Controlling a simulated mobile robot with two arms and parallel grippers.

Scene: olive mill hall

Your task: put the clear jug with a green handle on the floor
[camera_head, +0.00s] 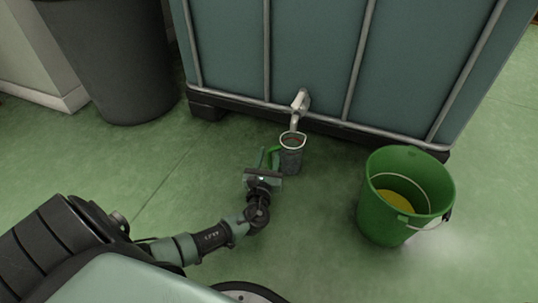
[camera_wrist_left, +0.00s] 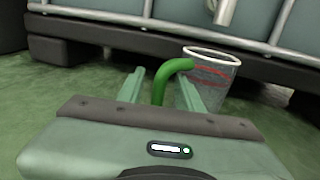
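The clear jug with a green handle (camera_head: 291,158) is upright under the tap of the big tank, its mouth just below the spout. It looks grey and see-through, with a pale rim and a red marking. I cannot tell whether its base touches the floor. My left gripper (camera_head: 267,160) is at its handle side. In the left wrist view the gripper (camera_wrist_left: 160,90) is open, with one finger on each side of the green handle (camera_wrist_left: 160,82) and a gap showing. The jug body (camera_wrist_left: 215,73) is beyond the right finger, which hides part of it. My right gripper is not in view.
The caged tank (camera_head: 315,50) stands on a dark pallet behind the jug, with its metal tap (camera_head: 299,101) sticking out. A green bucket (camera_head: 370,215) with yellow contents stands to the right. A dark bin (camera_head: 115,65) is at the back left. Green floor (camera_head: 320,240) is clear in front.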

